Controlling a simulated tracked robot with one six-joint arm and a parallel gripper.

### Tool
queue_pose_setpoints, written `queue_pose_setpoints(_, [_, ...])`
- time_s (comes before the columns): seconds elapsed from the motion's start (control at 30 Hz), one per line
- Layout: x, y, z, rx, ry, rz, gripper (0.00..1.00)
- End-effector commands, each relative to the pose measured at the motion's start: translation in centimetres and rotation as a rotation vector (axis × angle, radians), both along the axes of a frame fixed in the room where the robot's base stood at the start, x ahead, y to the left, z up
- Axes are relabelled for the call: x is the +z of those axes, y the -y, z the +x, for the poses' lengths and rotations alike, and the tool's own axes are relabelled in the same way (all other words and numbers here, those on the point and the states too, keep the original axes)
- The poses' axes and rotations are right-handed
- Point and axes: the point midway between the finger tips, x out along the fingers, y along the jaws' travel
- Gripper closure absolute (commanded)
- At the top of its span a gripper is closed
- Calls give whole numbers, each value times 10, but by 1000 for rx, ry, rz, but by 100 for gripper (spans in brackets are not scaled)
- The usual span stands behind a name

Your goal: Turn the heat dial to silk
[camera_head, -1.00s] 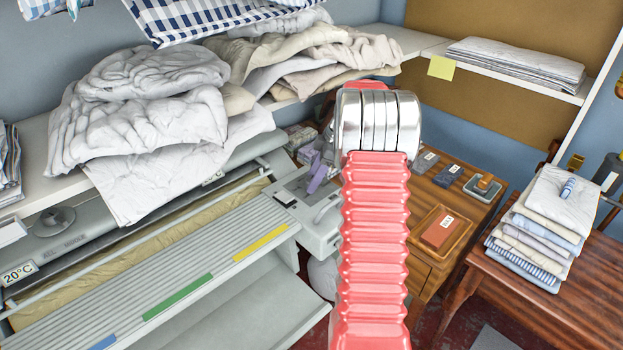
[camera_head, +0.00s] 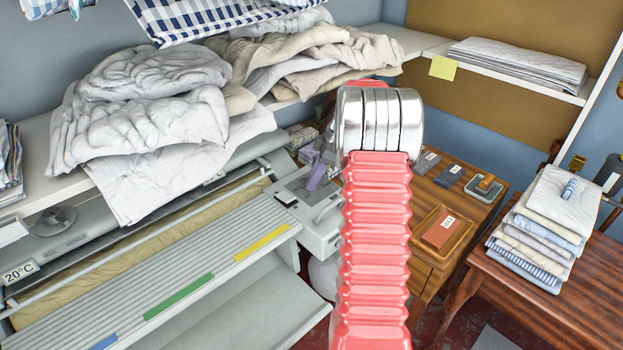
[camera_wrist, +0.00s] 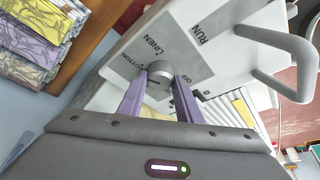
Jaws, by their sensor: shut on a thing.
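The heat dial (camera_wrist: 158,71) is a small round grey knob on the ironer's pale control panel (camera_wrist: 118,66). The wrist view shows printed words around it that read LINEN, OFF and what looks like COTTON, partly covered by a finger. I cannot read silk, nor tell where the dial points. My gripper (camera_wrist: 160,80) has its two purple fingers on either side of the dial, shut on it. In the head view my gripper (camera_head: 320,172) is at the ironer's right end box (camera_head: 302,205), partly behind my arm, and the dial is hidden.
A grey bar handle (camera_wrist: 290,50) stands out from the panel beside the word RUN. Piled laundry (camera_head: 150,115) lies on the shelf behind the ironer. A wooden cabinet (camera_head: 455,205) stands at its right, and a table with folded cloths (camera_head: 545,225) is further right.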

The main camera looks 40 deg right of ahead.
Motion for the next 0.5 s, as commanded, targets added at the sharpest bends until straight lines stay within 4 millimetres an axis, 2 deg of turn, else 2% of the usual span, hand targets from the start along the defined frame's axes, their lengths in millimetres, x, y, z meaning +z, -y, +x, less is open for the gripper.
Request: queue_pose_setpoints(0.5, [-3, -1, -7, -396, -10, -2, 91])
